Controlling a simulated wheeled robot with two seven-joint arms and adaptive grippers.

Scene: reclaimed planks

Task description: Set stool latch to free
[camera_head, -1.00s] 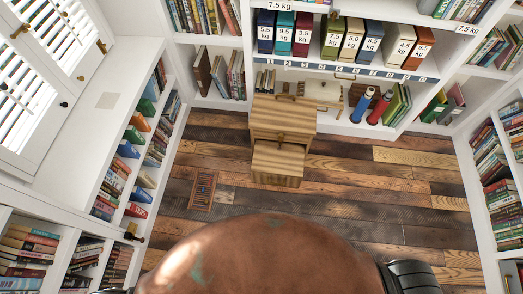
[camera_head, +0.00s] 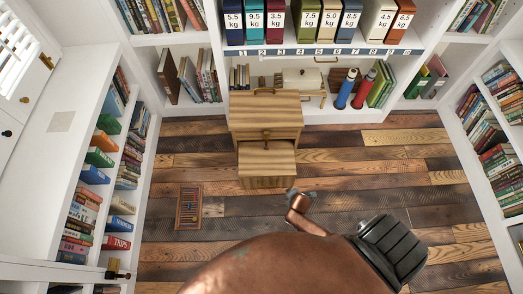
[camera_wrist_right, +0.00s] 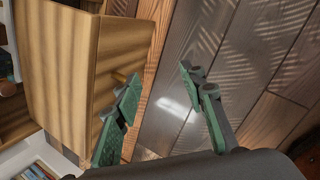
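The stool (camera_head: 265,112) is a striped wooden two-level piece with a lower step (camera_head: 267,160) in front. A small brown fitting (camera_head: 267,134) sits on its upper front face; it may be the latch, but its setting is too small to read. My right gripper (camera_head: 301,193) is partly visible just in front of and right of the lower step. In the right wrist view, my right gripper (camera_wrist_right: 160,75) has its green fingers spread with only floor between them. The stool's wooden side (camera_wrist_right: 65,65) is left of the fingers. My left gripper is not in view.
A shelf (camera_head: 340,49) with numbered places and weight-labelled binders stands behind the stool. Blue (camera_head: 347,88) and red (camera_head: 364,90) bottles stand behind it at right. A framed panel (camera_head: 188,207) lies on the floor at left. Plank floor (camera_head: 390,175) is clear to the right.

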